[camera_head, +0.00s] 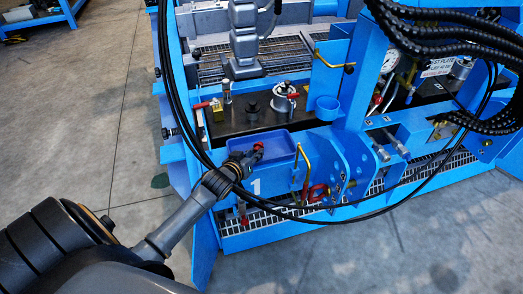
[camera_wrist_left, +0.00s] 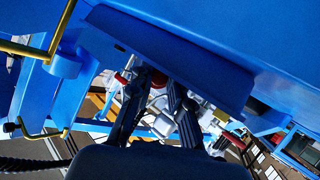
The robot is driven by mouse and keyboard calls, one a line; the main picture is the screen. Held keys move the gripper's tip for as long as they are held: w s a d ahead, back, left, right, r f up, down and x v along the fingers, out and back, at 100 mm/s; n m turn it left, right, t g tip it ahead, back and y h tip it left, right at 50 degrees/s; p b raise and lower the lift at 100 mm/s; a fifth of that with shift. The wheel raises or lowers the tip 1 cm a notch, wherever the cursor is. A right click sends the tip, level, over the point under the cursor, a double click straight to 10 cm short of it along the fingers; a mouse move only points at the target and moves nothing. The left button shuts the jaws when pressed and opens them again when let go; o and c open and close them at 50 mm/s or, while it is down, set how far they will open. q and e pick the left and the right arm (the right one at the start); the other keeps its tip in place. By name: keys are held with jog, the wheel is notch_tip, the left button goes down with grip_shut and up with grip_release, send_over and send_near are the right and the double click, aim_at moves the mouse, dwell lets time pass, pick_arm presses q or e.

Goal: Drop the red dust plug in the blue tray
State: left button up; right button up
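The red dust plug (camera_head: 258,147) is a small red piece at the tips of my left gripper (camera_head: 250,155). In the left wrist view the plug (camera_wrist_left: 158,79) sits between the two dark fingertips, which close in on it from both sides. The blue tray (camera_head: 290,139) is a shallow open box on the front of the blue stand. In the head view the gripper and plug overlap the tray's left part; their exact height above it is hard to tell. My right gripper is in neither view.
A yellow bar handle (camera_head: 301,157) stands at the tray's right front. Black cables hang around my left wrist and across the stand. Behind the tray is a dark plate (camera_head: 237,123) with valves and red levers.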

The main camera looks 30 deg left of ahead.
pick_arm(q)
jog(key=o, duration=0.5)
jog(key=shift+o, duration=0.2)
jog(key=v, duration=1.2)
